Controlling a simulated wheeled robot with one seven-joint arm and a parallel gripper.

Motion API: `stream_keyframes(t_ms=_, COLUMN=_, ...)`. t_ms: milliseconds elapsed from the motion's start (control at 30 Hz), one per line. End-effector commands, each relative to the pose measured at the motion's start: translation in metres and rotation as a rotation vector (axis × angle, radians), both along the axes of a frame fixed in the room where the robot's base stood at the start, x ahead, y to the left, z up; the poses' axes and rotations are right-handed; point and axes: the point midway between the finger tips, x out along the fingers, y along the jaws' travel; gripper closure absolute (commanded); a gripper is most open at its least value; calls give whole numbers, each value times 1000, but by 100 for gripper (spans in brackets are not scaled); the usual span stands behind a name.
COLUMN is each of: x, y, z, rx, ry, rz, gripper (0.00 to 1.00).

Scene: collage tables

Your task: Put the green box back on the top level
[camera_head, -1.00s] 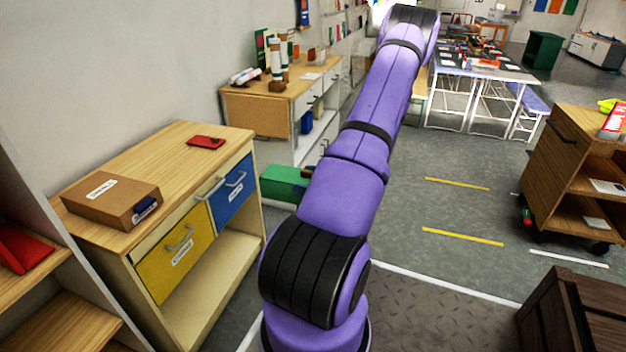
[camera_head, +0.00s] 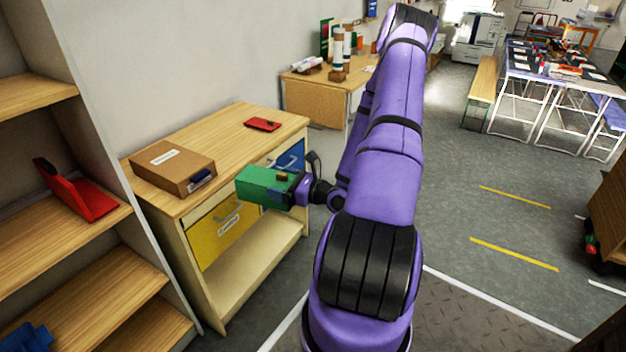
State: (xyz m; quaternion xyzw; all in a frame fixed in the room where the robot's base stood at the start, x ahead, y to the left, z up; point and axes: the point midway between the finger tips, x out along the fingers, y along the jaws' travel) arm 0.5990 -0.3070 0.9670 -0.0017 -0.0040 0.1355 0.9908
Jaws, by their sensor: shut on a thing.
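The green box (camera_head: 262,186) is held in the air by my gripper (camera_head: 296,190), in front of the wooden cabinet with the yellow and blue drawers. My gripper is shut on the right end of the box, and its fingertips are partly hidden. The open shelf unit (camera_head: 92,110) stands at the left with several wooden levels. Its upper visible level (camera_head: 35,93) looks bare. The top of the unit is cut off by the picture edge.
A red object (camera_head: 75,190) stands on the shelf's middle level, and a blue object (camera_head: 28,338) lies lower. The cabinet (camera_head: 215,130) carries a brown cardboard box (camera_head: 172,168) and a red item (camera_head: 262,124). Open floor (camera_head: 450,200) lies right of my arm.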

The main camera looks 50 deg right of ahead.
Motion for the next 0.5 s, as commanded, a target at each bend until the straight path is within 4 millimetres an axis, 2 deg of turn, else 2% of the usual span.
stream_keyframes(t_ms=33, x=15, y=17, z=0, rx=2, ry=0, rz=24, gripper=38)
stream_keyframes(t_ms=500, x=133, y=147, z=-8, rx=-4, ry=8, rz=154, gripper=38)
